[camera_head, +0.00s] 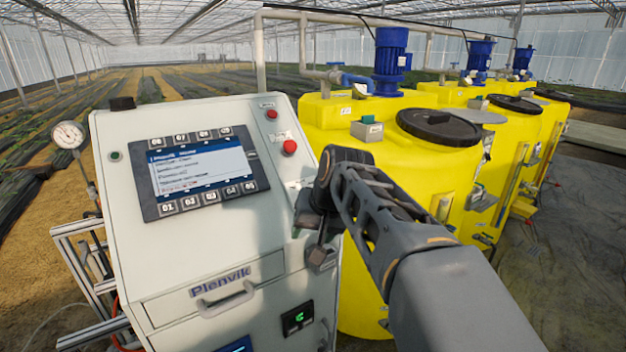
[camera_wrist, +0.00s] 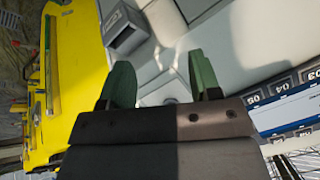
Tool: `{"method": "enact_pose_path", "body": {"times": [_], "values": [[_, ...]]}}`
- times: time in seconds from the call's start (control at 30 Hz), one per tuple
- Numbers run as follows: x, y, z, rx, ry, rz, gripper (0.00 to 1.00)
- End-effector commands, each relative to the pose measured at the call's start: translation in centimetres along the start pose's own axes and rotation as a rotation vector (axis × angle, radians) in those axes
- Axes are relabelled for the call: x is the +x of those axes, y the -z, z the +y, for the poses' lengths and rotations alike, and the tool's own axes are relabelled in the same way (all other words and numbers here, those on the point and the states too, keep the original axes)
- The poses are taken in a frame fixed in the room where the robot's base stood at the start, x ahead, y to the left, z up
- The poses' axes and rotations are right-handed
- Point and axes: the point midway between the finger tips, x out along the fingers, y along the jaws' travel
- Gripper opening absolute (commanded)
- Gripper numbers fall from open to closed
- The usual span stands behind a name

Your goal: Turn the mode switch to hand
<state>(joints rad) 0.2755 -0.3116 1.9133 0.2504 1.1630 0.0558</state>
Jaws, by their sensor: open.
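The mode switch cannot be clearly made out in the head view, where my arm covers the right part of the white control cabinet's sloped face (camera_head: 232,248). In the wrist view a pale plate with a small raised part (camera_wrist: 166,88) lies between and beyond my fingers. It may be the switch, but its setting cannot be read. My gripper (camera_head: 308,212) is close to the cabinet face, right of the display. In the wrist view the green fingers of my gripper (camera_wrist: 162,72) stand apart with nothing held between them.
The display with buttons (camera_head: 198,172) is left of my gripper. Two red buttons (camera_head: 289,147) sit above it. A small grey box (camera_head: 321,258) juts out just below, also in the wrist view (camera_wrist: 125,28). Yellow tanks (camera_head: 418,165) stand close on the right.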

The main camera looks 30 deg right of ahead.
Motion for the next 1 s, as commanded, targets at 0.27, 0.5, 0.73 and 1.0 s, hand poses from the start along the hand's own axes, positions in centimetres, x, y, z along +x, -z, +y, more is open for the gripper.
{"method": "enact_pose_path", "body": {"times": [0.27,0.5,0.73,1.0], "values": [[-8.6,9.5,1.8,0.204,0.105,0.076,0.57],[-10.2,11.8,2.3,0.246,0.142,0.097,0.57],[-6.5,12.3,1.7,0.245,0.144,0.095,0.57],[-1.5,12.9,1.0,0.245,0.143,0.096,0.57]]}}
